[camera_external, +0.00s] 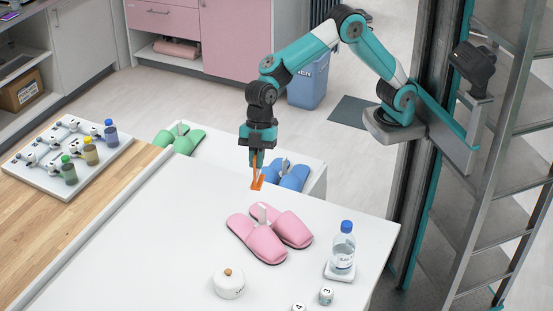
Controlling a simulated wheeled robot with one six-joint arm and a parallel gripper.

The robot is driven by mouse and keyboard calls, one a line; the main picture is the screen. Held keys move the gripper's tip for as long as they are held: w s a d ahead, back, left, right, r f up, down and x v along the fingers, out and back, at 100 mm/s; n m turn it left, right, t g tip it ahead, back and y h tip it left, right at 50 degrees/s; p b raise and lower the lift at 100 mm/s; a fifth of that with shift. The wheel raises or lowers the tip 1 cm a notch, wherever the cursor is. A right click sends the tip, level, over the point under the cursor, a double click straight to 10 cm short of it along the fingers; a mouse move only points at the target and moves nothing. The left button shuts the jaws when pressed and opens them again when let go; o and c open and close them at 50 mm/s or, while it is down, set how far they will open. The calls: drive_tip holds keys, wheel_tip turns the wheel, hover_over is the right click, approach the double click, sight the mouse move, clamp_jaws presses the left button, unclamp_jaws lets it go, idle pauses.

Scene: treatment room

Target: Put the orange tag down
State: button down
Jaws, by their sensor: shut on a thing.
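An orange tag (258,183) hangs below my gripper (257,164). My gripper points down and is shut on the tag. The tag appears to be above the back edge of the white table (170,250), behind the pink slippers; whether it touches anything cannot be told. The pair of pink slippers (268,236) lies on the white table, with a small pale tag standing between them.
Green slippers (180,140) and blue slippers (290,176) lie in white bays behind the table. A bottle (343,248) on a small white stand, a white round jar (229,283) and numbered cubes (326,296) stand at the front right. The table's left part is clear.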

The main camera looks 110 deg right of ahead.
drive_tip(key=s+a+n+g+p, duration=0.1)
drive_tip(key=s+a+n+g, duration=0.1)
drive_tip(key=s+a+n, duration=0.45)
drive_tip(key=s+a+r+n+g, duration=0.15)
drive_tip(key=s+n, duration=0.25)
drive_tip(key=s, duration=0.6)
drive_tip(key=s+a+n+g+p, duration=0.1)
drive_tip(key=s+a+n+g, duration=0.1)
drive_tip(key=s+a+n, duration=0.5)
drive_tip(key=shift+s+d+f+m+h+p, duration=0.15)
drive_tip(key=shift+s+d+f+m+p, duration=0.3)
drive_tip(key=shift+f, duration=2.9)
drive_tip(key=shift+s+d+f+m+h+p, duration=0.1)
drive_tip(key=shift+s+d+f+m+p, duration=0.3)
drive_tip(key=shift+f, duration=2.95)
drive_tip(key=shift+s+d+f+m+h+p, duration=0.25)
drive_tip(key=shift+f+p, duration=0.35)
drive_tip(key=shift+f, duration=2.75)
drive_tip(key=shift+w+f, duration=0.1)
drive_tip(key=shift+f, duration=0.05)
drive_tip(key=c, duration=1.6)
unclamp_jaws()
drive_tip(key=shift+c, duration=0.2)
drive_tip(key=o, duration=0.4)
